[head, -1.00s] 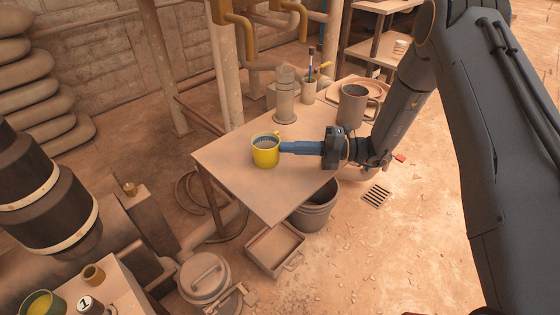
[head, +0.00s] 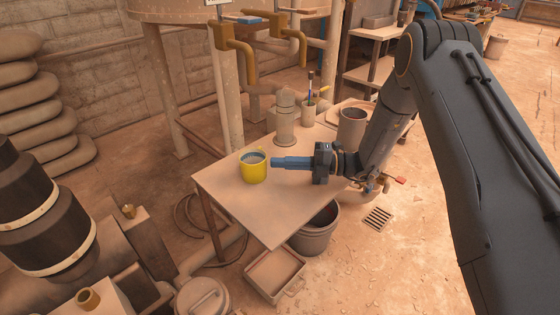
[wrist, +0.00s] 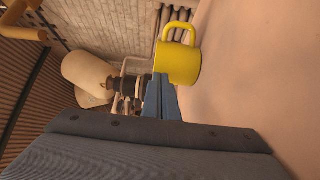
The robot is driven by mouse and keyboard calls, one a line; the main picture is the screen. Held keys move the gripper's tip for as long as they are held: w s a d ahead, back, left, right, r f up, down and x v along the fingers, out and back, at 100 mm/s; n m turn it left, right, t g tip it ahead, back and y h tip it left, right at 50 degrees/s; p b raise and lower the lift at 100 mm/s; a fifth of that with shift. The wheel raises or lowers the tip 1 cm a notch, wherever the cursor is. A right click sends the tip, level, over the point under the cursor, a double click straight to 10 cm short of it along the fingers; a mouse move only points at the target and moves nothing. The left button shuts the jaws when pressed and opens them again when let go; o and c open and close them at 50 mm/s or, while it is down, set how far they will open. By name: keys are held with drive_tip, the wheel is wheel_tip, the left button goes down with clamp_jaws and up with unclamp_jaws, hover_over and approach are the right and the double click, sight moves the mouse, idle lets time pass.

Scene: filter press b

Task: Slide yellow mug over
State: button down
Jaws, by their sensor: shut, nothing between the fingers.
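The yellow mug (head: 254,172) stands upright on the tabletop (head: 270,212), near the table's left side. In the wrist view the closed fingertips (wrist: 160,77) lie close to the mug's wall. I cannot tell whether they touch it. Nothing is between the fingers.
A cylindrical fitting (head: 285,122) stands behind the yellow mug. A bucket (head: 316,230) and a tray (head: 273,273) are on the floor. The table's front is clear.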

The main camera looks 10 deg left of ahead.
drive_tip(key=s+d, duration=0.1)
drive_tip(key=d+p, duration=0.1)
drive_tip(key=d, duration=0.1)
drive_tip(key=shift+s+r, duration=0.15)
drive_tip(key=shift+s, duration=0.25)
drive_tip(key=d, duration=0.6)
drive_tip(key=w+d, duration=0.1)
drive_tip(key=d, duration=0.2)
